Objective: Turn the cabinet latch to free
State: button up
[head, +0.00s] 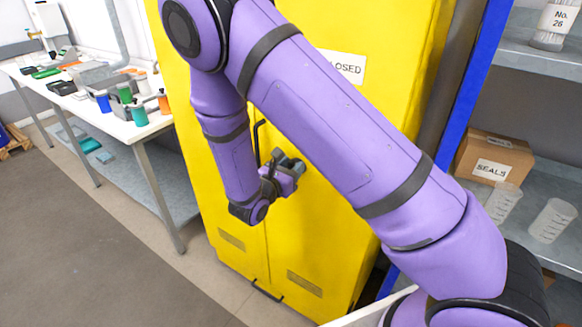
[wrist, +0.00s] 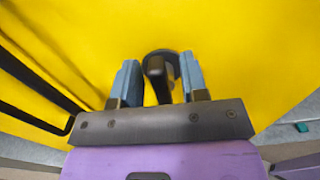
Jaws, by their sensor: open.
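The yellow cabinet (head: 395,130) stands upright, its front partly covered by my purple arm. In the wrist view the latch (wrist: 157,78), a dark knob with a bar on a round base, sits on the yellow door (wrist: 240,50). My gripper (wrist: 158,64) is open, with one blue-grey finger on each side of the latch. In the head view my gripper (head: 290,168) is at the cabinet front and the latch cannot be made out.
A black bar handle (head: 256,138) is beside my gripper; a black bar (wrist: 38,95) also shows at left in the wrist view. A white workbench (head: 100,100) with bottles stands left. Shelving with a box (head: 492,158) stands right. Grey floor (head: 80,230) is clear at front left.

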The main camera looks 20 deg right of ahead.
jog(key=shift+c, duration=0.4)
grip_shut()
jog(key=shift+n, duration=0.3)
jog(key=n, duration=0.3)
jog(key=shift+w+a+f+n, duration=0.1)
jog(key=shift+w+a+n, duration=0.15)
jog(key=shift+w+n, duration=0.1)
jog(key=shift+w+a+f+n, duration=0.15)
jog(key=shift+f+n, duration=0.15)
jog(key=shift+n, duration=1.95)
jog(key=shift+w+a+f+n, duration=0.1)
jog(key=shift+w+f+n, duration=0.2)
jog(key=shift+n, duration=1.95)
jog(key=shift+w+a+f+n, duration=0.15)
jog(key=shift+f+n, duration=0.2)
jog(key=shift+n, duration=1.9)
jog(key=shift+s, duration=0.1)
